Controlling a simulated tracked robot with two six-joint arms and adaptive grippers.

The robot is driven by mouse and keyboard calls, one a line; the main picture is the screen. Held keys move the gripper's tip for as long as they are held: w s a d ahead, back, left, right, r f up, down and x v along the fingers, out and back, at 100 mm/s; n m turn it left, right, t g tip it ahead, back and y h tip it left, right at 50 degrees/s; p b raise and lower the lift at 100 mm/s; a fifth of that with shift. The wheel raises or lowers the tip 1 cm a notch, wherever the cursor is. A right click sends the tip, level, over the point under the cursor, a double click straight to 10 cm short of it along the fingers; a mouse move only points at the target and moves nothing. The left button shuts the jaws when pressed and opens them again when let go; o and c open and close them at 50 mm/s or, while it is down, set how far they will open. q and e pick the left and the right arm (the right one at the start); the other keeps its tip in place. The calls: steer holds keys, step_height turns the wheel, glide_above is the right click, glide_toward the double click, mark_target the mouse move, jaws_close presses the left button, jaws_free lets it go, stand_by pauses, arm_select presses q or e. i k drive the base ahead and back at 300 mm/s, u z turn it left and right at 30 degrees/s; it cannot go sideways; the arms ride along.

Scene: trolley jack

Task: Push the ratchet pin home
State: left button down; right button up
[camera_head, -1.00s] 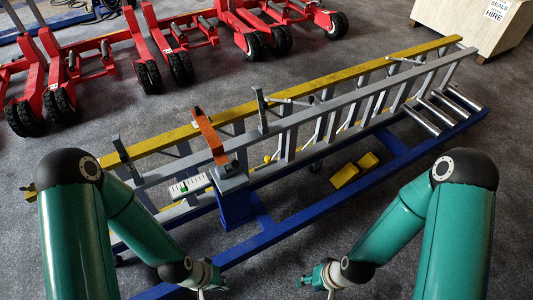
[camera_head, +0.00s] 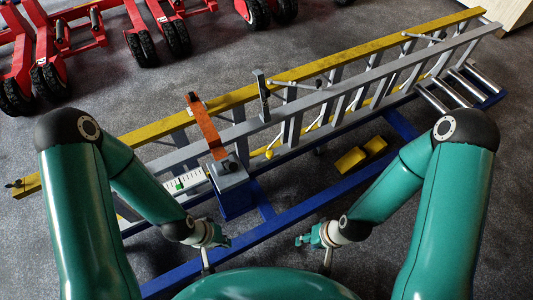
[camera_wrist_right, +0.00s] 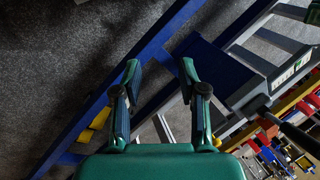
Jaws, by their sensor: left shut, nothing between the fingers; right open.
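The jack is a long frame with a yellow rail (camera_head: 150,134), a grey rail (camera_head: 290,118) and a blue base rail (camera_head: 300,218). A grey block (camera_head: 228,178) with a small dark knob tops a blue post, beside an orange bar (camera_head: 207,127). I cannot tell which part is the ratchet pin. My left gripper (camera_head: 227,241) is shut and empty, in front of the blue post and apart from the block. My right gripper (camera_head: 300,240) is open and empty, to the right. In the right wrist view its fingers (camera_wrist_right: 158,70) are spread, with the blue post (camera_wrist_right: 212,62) beyond.
A white scale strip (camera_head: 186,181) lies left of the block. Yellow blocks (camera_head: 361,154) sit near the base rail at right. Red wheeled units (camera_head: 90,40) stand at the back left.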

mark_target(270, 155)
steer(key=z, duration=1.95)
steer(key=i, duration=0.1)
steer(key=u, duration=3.15)
steer(key=k, duration=1.05)
steer(key=z, duration=0.9)
steer(key=i, duration=1)
steer(key=u, duration=0.05)
